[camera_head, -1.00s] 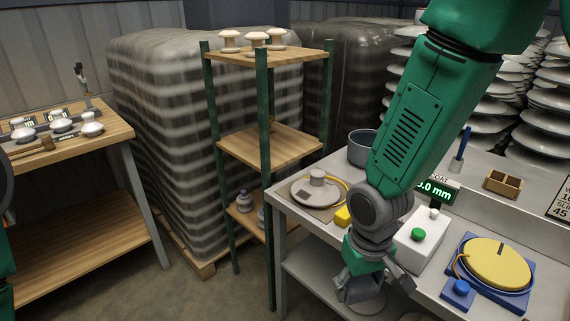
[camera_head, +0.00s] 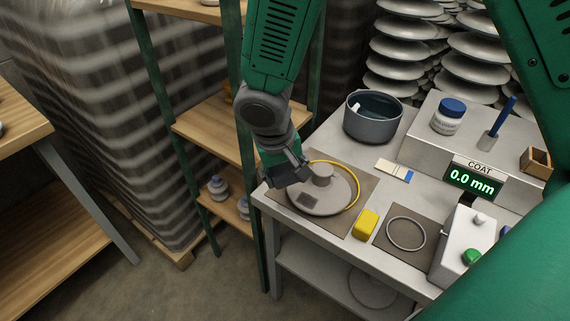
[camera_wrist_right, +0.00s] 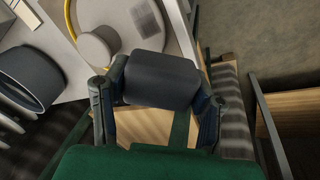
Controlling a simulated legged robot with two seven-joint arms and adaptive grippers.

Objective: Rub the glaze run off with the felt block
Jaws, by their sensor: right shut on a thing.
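A pale grey disc (camera_head: 332,199) with a round knob (camera_head: 323,174) lies on a brown mat (camera_head: 364,189) at the table's left end. A dark, squarish patch (camera_head: 309,201) marks its near side; it also shows as a hatched patch in the wrist view (camera_wrist_right: 146,21). My right gripper (camera_head: 290,172) is over the disc's left edge, beside the knob. In the wrist view its fingers are shut on a dark grey block (camera_wrist_right: 162,80), probably the felt block. I cannot tell whether the block touches the disc. My left gripper is out of view.
A yellow block (camera_head: 366,224), a ring (camera_head: 406,233), a white box (camera_head: 462,245) and a grey pot (camera_head: 373,117) stand nearby. A coat display (camera_head: 472,181) reads 0.0 mm. A wooden shelf (camera_head: 212,130) stands left.

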